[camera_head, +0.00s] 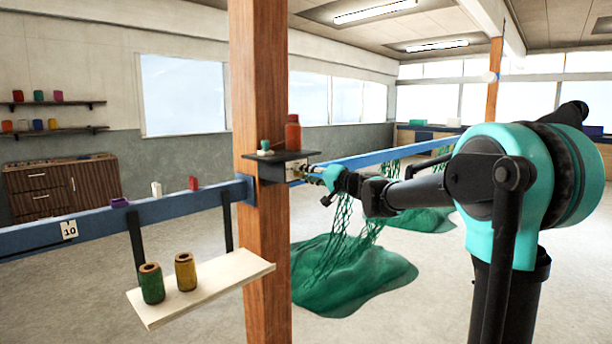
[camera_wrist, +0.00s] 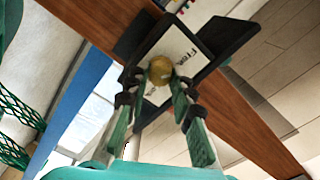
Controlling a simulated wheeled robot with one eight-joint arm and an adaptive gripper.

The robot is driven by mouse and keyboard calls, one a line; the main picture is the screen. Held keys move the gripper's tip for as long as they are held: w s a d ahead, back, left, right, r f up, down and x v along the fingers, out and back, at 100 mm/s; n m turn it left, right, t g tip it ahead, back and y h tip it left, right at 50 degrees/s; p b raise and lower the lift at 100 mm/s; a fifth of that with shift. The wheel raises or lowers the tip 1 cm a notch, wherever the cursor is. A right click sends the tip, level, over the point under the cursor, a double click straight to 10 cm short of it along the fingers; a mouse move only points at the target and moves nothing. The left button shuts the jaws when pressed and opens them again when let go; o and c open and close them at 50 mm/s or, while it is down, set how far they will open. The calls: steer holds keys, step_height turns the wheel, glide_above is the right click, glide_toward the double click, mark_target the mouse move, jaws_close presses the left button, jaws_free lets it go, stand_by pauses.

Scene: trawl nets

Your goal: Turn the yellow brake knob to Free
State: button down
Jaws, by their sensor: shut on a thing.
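The yellow brake knob (camera_wrist: 161,69) is round and sits in front of a white label plate (camera_wrist: 182,50) with dark lettering, partly hidden by the knob and fingers. My gripper (camera_wrist: 158,82) is shut on the knob, one finger on either side. In the head view my gripper (camera_head: 310,172) reaches from the right to the fitting below a small dark shelf on the wooden post. The knob's pointing direction cannot be read clearly.
The wooden post (camera_head: 263,240) carries the dark shelf (camera_head: 272,157) with a red bottle (camera_head: 292,133) and a small green item. A blue rail (camera_head: 95,226) crosses behind. A white shelf (camera_head: 215,290) holds two spools. Green netting (camera_head: 350,280) lies on the floor.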

steer(key=shift+f, duration=0.1)
stand_by(0.4)
steer(key=c, duration=1.3)
jaws_free()
steer(key=v, duration=1.2)
steer(key=shift+s, duration=0.1)
steer(key=s+d+f+n+g+h, duration=0.1)
steer(key=s+f+h, duration=0.1)
steer(key=s+f, duration=0.45)
steer(key=s+d+f+g+h, duration=0.2)
steer(key=s+f, duration=0.1)
steer(key=f, duration=0.7)
steer(key=s+d+f+n+g+h, duration=0.1)
steer(key=s+f+h, duration=0.1)
steer(key=s+f, duration=0.45)
steer(key=s+d+f+g+h, duration=0.1)
steer(key=s+d+f+h, duration=0.3)
steer(key=s+d+f, duration=0.3)
steer(key=s+d+f+g+h, duration=0.1)
steer(key=s+d+f+h, duration=0.3)
steer(key=s+d+f, duration=0.3)
step_height(320, 180, down, 4)
steer(key=shift+d+f+g, duration=0.15)
steer(key=shift+d+g, duration=0.25)
steer(key=shift+d, duration=0.05)
